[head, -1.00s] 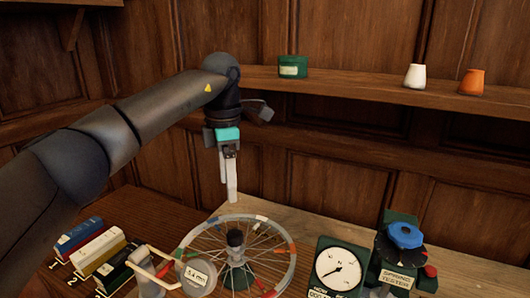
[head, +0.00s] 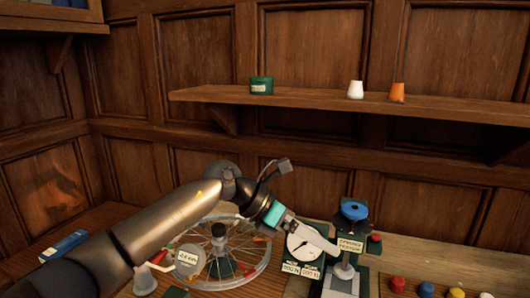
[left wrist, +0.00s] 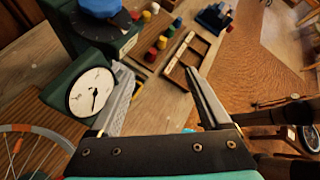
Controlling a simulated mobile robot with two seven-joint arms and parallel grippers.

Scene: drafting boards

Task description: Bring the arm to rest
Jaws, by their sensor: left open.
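My left arm (head: 165,222) reaches in from the left, low over the bench. My left gripper (head: 328,248) points right and slightly down, in front of the dial gauge (head: 303,248) and near the spring tester (head: 352,243). In the left wrist view its two fingers (left wrist: 158,78) are spread apart with nothing held between them. The white dial (left wrist: 92,92) shows there beside the left finger. Whether the fingers touch the gauge or the tester I cannot tell. My right gripper is not in view.
A blue book (head: 63,245) lies at the left. Several coloured pegs (head: 427,289) are at the lower right. A shelf (head: 310,100) holds a green tin (head: 261,85), a white cup (head: 356,89) and an orange cup (head: 397,92).

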